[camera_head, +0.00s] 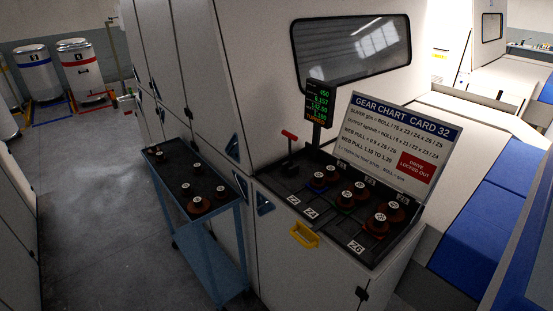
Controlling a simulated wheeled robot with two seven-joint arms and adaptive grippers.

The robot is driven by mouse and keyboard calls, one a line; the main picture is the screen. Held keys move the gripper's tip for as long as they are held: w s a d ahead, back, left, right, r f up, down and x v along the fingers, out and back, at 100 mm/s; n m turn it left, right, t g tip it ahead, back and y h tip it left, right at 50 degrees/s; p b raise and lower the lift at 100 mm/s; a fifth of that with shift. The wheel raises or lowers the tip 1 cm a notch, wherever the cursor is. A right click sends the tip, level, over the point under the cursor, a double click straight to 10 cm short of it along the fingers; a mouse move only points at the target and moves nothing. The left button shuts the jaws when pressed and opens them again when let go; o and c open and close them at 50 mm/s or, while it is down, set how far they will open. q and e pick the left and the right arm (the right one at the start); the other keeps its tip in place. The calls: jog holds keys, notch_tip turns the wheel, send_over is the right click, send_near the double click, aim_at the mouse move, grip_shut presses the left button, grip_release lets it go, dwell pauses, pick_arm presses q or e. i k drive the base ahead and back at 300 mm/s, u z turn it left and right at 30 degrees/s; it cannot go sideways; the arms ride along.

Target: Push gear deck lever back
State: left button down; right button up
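The gear deck (280,186) is a dark tray on top of the white machine, right of the middle. Its lever (290,148) has a red crossbar grip on a thin dark shaft and stands at the deck's back left corner, roughly upright. Several brown gears with pale numbered caps sit on the deck, such as one gear (319,179). Tags reading Z2, Z4 and Z6 lie along the front edge. Neither of my grippers shows in the head view.
A gear chart sign (395,140) and a small display (319,103) stand behind the deck. A blue cart (212,241) with loose gears stands at left. Two drums (80,69) are far back. The floor (75,200) at left is clear.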

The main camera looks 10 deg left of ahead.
aim_at(291, 137)
jog(key=z, duration=0.1)
jog(key=k, duration=0.55)
jog(key=u, duration=1)
jog(key=i, duration=1.3)
jog(key=z, duration=0.45)
